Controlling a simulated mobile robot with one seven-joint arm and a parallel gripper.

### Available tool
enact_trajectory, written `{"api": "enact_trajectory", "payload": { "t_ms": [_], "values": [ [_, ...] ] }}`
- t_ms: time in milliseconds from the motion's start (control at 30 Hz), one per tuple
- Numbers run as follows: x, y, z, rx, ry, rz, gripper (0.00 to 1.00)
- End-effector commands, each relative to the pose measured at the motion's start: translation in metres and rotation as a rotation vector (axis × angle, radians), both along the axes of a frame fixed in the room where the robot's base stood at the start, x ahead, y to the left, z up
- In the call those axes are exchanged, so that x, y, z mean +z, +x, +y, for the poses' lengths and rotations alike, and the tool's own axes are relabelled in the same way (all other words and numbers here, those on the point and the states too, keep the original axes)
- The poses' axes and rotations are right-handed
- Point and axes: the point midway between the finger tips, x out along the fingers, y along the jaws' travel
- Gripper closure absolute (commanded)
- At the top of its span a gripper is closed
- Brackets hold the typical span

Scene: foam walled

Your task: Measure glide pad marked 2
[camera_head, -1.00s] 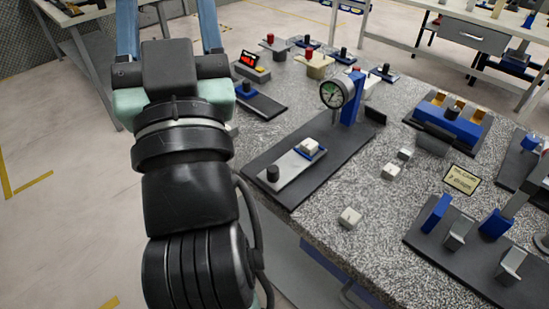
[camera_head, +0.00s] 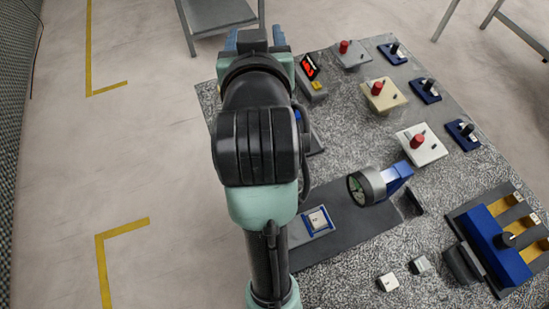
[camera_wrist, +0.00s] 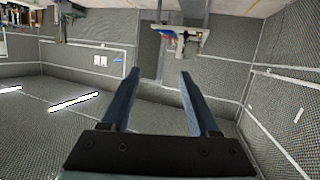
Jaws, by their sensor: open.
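A small white pad (camera_head: 317,219) sits in a blue-edged seat on the grey slide of the dial gauge stand; its mark is too small to read. The dial gauge (camera_head: 367,187) on its blue post stands to the right of this pad. Two loose white pads (camera_head: 388,282) (camera_head: 420,265) lie on the table, their marks not legible. My gripper (camera_head: 253,38) is at the far left end of the table, well away from the pads. In the wrist view my gripper (camera_wrist: 160,76) is open with nothing between its fingers.
A blue fixture with yellow slots (camera_head: 497,238) stands at the right. Open floor lies to the left.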

Motion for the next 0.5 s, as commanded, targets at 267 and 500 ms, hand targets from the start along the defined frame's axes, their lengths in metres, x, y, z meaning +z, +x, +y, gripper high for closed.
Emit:
{"api": "enact_trajectory", "payload": {
  "t_ms": [267, 500],
  "values": [
    [-0.088, -0.071, 0.000, -0.007, -0.005, 0.637, 0.39],
    [-0.130, -0.172, 0.006, 0.001, 0.000, 1.096, 0.39]
  ]
}}
